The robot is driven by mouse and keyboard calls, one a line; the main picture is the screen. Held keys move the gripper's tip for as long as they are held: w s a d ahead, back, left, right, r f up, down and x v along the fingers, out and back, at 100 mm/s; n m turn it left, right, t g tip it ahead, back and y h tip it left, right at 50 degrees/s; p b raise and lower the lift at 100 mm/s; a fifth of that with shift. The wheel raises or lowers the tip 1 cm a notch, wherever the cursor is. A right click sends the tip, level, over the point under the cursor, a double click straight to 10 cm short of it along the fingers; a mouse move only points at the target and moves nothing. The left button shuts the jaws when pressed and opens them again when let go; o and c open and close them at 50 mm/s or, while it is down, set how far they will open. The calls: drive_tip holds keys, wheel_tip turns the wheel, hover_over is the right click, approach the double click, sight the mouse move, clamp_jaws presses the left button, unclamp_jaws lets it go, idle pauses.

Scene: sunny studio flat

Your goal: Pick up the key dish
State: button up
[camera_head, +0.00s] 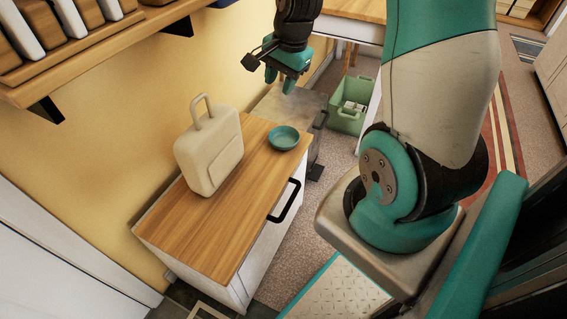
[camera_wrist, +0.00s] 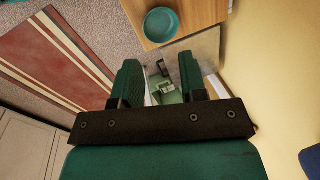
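The key dish is a small round teal bowl (camera_head: 284,138) on the far end of a wooden-topped cabinet (camera_head: 215,222), beside a cream bag. The bowl looks empty. In the wrist view the teal dish (camera_wrist: 161,25) shows at the top, near the wooden edge, beyond my fingertips. My gripper (camera_head: 279,83) hangs above and beyond the dish in the head view, clear of it. In the wrist view my gripper's two teal fingers (camera_wrist: 157,75) are apart with nothing held between them.
A cream bag with a handle (camera_head: 209,150) stands upright on the cabinet, left of the dish. A wooden shelf (camera_head: 95,50) juts from the yellow wall. A green crate (camera_head: 346,120) sits on the floor beyond the cabinet. The cabinet top's near part is clear.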

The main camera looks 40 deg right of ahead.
drive_tip(key=d+f+m+h+b, duration=0.1)
drive_tip(key=d+f+m+b, duration=0.3)
drive_tip(key=d+f, duration=0.45)
drive_tip(key=b, duration=0.5)
approach(294, 142)
drive_tip(key=shift+s+a+f, duration=0.1)
drive_tip(key=shift+a+f, duration=0.25)
drive_tip(key=shift+a, duration=0.2)
drive_tip(key=shift+s+a+f, duration=0.1)
drive_tip(key=shift+a+f, duration=0.25)
drive_tip(key=shift+a, duration=0.2)
drive_tip(key=shift+s+b+x, duration=0.15)
drive_tip(key=shift+b+x, duration=0.5)
drive_tip(key=shift+x, duration=0.85)
drive_tip(key=shift+s+b+x, duration=0.15)
drive_tip(key=shift+b+x, duration=0.45)
drive_tip(key=shift+x, duration=0.9)
drive_tip(key=shift+d, duration=0.1)
clamp_jaws()
